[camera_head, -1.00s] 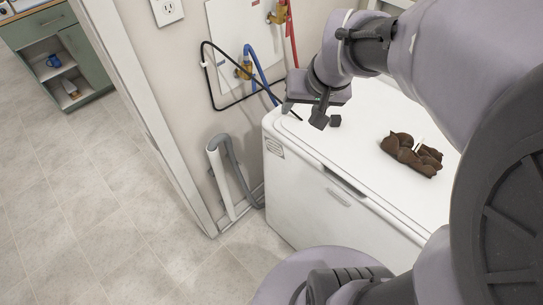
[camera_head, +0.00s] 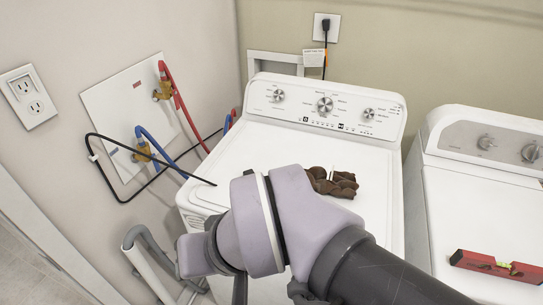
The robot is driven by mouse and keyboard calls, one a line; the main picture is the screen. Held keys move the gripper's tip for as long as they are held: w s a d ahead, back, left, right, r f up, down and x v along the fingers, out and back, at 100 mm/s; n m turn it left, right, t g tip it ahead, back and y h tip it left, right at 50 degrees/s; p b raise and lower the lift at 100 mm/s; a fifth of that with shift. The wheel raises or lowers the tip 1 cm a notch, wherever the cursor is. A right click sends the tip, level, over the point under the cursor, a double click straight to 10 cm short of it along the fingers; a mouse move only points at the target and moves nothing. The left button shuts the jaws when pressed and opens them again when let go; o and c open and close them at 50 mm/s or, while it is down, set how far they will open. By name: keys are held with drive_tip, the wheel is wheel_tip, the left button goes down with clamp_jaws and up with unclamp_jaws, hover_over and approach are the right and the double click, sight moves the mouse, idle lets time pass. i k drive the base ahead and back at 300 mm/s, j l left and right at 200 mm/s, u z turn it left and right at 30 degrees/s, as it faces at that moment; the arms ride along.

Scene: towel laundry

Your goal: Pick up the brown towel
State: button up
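The brown towel (camera_head: 333,183) lies crumpled on the white top of the washing machine (camera_head: 275,152), right of its middle. A small pale upright bit shows at the towel. My arm crosses the front of the view, and part of it stands in front of the washer top, just below and left of the towel. My gripper is not clearly visible; its fingers are hidden behind or below the arm, so I cannot see whether it is open or shut.
A second white machine (camera_head: 460,215) stands at the right with a red level (camera_head: 496,266) on top. The wall at left carries a black hose (camera_head: 107,189), a blue hose (camera_head: 160,147) and a red hose (camera_head: 181,100). A grey pipe (camera_head: 140,262) stands left of the washer.

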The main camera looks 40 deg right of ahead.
sight(338, 184)
drive_tip(key=z, duration=1.65)
